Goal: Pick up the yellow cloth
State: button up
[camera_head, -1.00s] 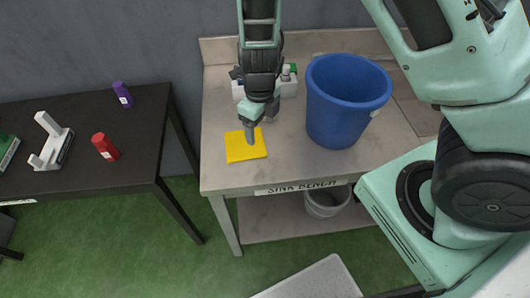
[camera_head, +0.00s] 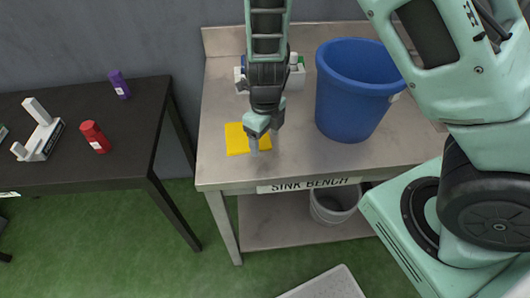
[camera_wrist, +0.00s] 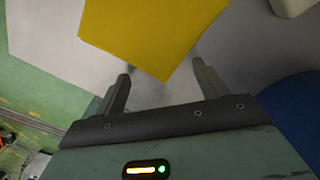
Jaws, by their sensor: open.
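The yellow cloth (camera_head: 237,140) lies flat on the left front part of the metal sink bench (camera_head: 300,165). My gripper (camera_head: 260,148) is over the cloth's right edge in the head view and hides part of it. In the wrist view the cloth (camera_wrist: 155,30) lies just beyond the two fingertips, with one corner pointing between them. My gripper (camera_wrist: 162,78) is open, its fingers spread wide, with nothing between them. I cannot tell how high the fingertips are above the bench.
A large blue bucket (camera_head: 355,95) stands on the bench right of my gripper. White bottles or containers (camera_head: 296,75) stand behind my arm. A black table (camera_head: 100,170) at left holds a red can (camera_head: 95,136) and a purple can (camera_head: 119,85). A grey bin (camera_head: 334,205) sits below the bench.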

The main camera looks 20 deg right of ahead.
jog(key=shift+f, duration=0.45)
grip_shut()
dwell(0.4)
notch_tip(320, 180, up, 12)
jog(key=p, duration=1.3)
